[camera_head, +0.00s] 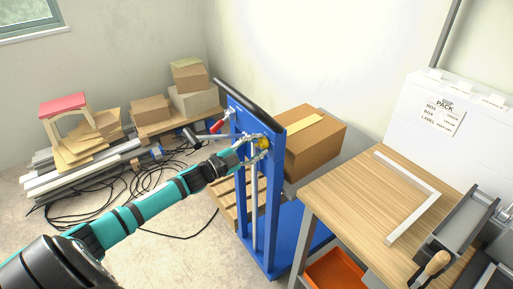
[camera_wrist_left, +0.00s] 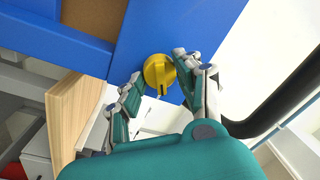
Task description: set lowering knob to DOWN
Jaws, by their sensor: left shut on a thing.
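The yellow lowering knob (camera_head: 264,143) is on the upper part of the blue upright of the lift stand (camera_head: 273,205). In the left wrist view the knob (camera_wrist_left: 158,71) is round with a raised grip bar, which points roughly up and down in that picture. My left gripper (camera_head: 257,147) reaches it from the left. In the left wrist view the fingers of my left gripper (camera_wrist_left: 160,82) stand on either side of the knob, shut on it. They hide part of the knob in the head view. No knob marking is legible. My right gripper is not in view.
A black bar (camera_head: 248,103) tops the stand, with a red-gripped lever (camera_head: 217,126) beside it. A cardboard box (camera_head: 310,143) is behind the stand. A wooden bench (camera_head: 345,195) stands close on the right. Black cables (camera_head: 128,178) lie on the floor at left.

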